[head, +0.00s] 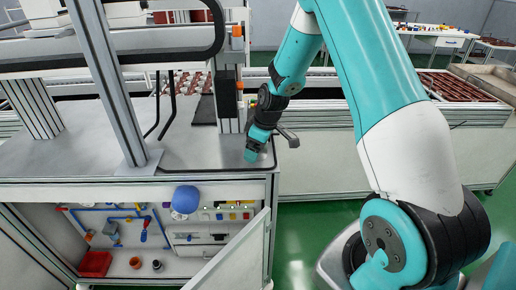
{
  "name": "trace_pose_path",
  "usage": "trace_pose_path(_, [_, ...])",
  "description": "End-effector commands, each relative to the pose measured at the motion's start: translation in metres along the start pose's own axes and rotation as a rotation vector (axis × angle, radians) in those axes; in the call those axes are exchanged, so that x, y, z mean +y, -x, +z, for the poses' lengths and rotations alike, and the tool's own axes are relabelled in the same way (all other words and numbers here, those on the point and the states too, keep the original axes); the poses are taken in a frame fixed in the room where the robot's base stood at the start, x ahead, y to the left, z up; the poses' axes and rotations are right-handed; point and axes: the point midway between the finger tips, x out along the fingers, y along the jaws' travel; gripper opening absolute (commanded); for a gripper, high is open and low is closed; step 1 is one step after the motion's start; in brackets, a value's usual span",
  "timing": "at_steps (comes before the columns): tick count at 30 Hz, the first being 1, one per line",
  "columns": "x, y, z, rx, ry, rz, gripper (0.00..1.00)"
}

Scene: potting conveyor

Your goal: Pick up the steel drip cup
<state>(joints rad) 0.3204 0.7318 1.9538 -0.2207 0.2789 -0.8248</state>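My arm reaches down over the grey steel bench top (200,152). My gripper, a small grey part (289,138) by the wrist, points to the right near the bench's right edge. Its fingers are too small and turned too far to show whether they are open or shut, and I see nothing clearly held. I cannot pick out a steel drip cup for certain. Two small cups stand on the cabinet floor below the bench: an orange-brown cup (135,263) and a dark cup (157,266).
An upright metal post (108,85) and frame stand left of my wrist. The open cabinet holds a red bin (95,264), blue pipes (97,210) and a blue round object (185,199). Its door (232,252) hangs open. Green floor (310,225) is clear to the right.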

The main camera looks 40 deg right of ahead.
Motion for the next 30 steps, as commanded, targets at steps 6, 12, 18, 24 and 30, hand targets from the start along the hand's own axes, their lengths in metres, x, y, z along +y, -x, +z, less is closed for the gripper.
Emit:
trace_pose_path(6, [0.0, 0.0, 0.0, 0.0, 0.0, 0.0, 0.81])
trace_pose_path(12, [0.0, 0.0, 0.0, 0.0, 0.0, 0.0, 0.37])
trace_pose_path(18, [0.0, 0.0, 0.0, 0.0, 0.0, 0.0, 0.37])
trace_pose_path(24, [0.001, 0.016, -0.005, 0.003, 0.0, 0.003, 0.37])
trace_pose_path(30, [0.001, 0.056, -0.016, 0.003, 0.001, 0.005, 0.37])
